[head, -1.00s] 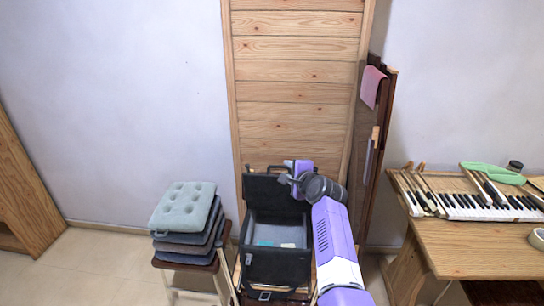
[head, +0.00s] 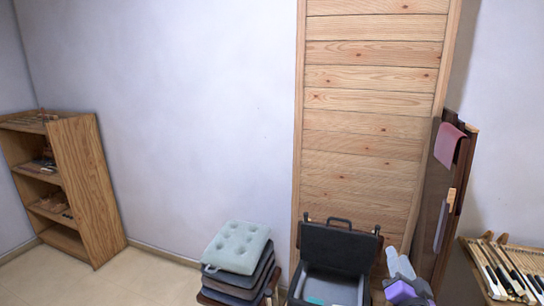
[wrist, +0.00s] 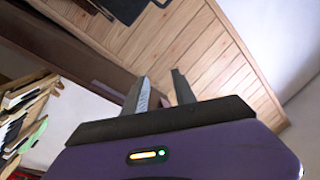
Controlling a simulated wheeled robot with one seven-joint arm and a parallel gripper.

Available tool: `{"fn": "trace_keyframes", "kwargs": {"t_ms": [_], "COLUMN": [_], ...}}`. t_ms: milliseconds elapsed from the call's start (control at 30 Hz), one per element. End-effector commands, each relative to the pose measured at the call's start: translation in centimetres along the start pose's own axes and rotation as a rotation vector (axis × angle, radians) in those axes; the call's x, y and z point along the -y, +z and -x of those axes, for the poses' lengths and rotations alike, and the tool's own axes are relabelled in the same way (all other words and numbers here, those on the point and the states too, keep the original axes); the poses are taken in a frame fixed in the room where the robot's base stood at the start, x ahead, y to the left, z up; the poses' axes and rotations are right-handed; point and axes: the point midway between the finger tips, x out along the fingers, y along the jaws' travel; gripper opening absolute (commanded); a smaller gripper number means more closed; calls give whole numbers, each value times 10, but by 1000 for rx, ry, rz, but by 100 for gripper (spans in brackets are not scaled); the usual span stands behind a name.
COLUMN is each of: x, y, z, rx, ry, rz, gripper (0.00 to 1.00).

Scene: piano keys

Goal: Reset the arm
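My gripper (wrist: 160,80) shows in the wrist view with its two fingers apart and nothing between them. It points up toward the wooden plank panel (wrist: 170,38). In the head view part of my purple arm is at the bottom right, beside the open black case (head: 338,245); I cannot make out the fingertips there. The case stands with its lid up in front of the plank panel (head: 370,130).
A stack of cushions (head: 238,248) stands left of the case. A wooden shelf (head: 90,185) is at the far left. Piano keys (head: 505,268) lie at the right edge; they also show in the wrist view (wrist: 15,130). A dark board with a pink cloth (head: 448,145) leans beside the panel.

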Motion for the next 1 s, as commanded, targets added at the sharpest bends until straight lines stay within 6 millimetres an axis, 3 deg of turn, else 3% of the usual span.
{"fn": "trace_keyframes", "kwargs": {"t_ms": [33,400,700,1000], "x": [-8,-21,-12,4], "y": [8,34,41,35], "z": [24,183,309,419], "rx": [-2,-6,38,132], "ry": [-8,-85,-139,-160], "rz": [60,405,573,642], "gripper": [32,32,32,32]}}
